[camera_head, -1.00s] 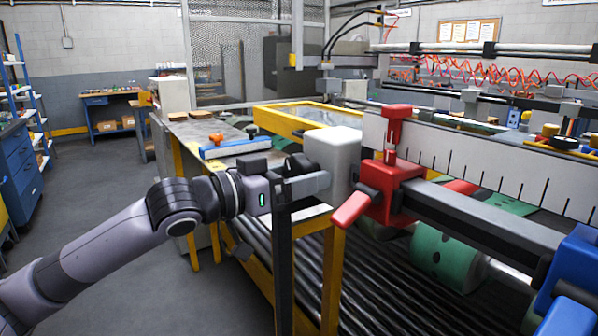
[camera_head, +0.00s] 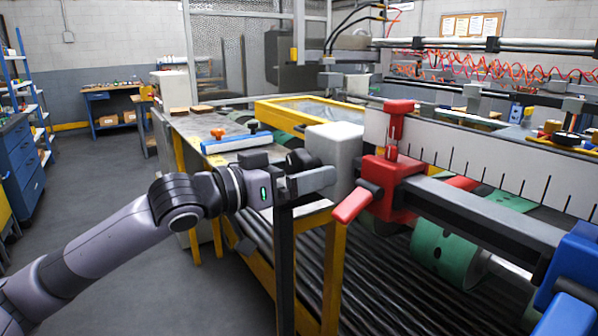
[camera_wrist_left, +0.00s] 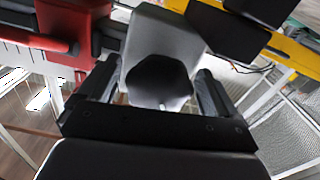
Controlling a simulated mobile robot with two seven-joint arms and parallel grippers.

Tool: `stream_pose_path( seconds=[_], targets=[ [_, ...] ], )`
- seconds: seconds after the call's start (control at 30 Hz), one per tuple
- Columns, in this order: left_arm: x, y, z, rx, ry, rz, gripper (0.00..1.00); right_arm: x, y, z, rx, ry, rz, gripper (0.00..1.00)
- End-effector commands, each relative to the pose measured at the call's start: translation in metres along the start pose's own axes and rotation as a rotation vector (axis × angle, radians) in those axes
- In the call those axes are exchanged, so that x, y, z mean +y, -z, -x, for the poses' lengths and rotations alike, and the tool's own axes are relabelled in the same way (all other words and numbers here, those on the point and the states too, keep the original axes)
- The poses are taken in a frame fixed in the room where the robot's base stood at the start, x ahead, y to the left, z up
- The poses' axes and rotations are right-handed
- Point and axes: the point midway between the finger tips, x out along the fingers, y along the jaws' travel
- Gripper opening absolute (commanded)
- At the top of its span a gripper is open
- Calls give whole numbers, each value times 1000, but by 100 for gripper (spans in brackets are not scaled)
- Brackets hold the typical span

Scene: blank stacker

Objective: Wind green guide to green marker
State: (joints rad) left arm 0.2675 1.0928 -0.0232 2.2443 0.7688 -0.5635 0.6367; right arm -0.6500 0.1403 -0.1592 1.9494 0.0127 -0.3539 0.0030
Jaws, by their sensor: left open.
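My left gripper (camera_head: 312,170) is at the near end of the grey end box (camera_head: 340,145) on the rail. In the left wrist view, its open fingers (camera_wrist_left: 158,88) stand on either side of a dark round knob (camera_wrist_left: 158,78) on the grey box's face; I cannot tell whether they touch it. A red guide (camera_head: 393,172) with a red lever sits on the grey rail beside the box. A blue guide (camera_head: 572,275) is at the right edge. I see no green guide or green marker for certain. My right gripper is not in view.
A white scale board (camera_head: 480,155) with black ticks runs behind the rail. A green-covered roller (camera_head: 445,252) lies below it, above dark conveyor rollers (camera_head: 375,290). A yellow-framed table (camera_head: 335,270) stands close to my arm. The floor on the left is clear.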

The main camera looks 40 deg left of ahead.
Motion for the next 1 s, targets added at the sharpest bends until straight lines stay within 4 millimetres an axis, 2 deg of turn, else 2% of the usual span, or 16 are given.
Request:
stream_pose_path(
  seconds=[0.17, 1.0],
  targets=[
    [-1, -2, 5, -1, 2, 0, 93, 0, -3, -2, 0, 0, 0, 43],
    [0, -1, 62, 0, -1, 4, 93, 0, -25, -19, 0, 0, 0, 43]
  ],
)
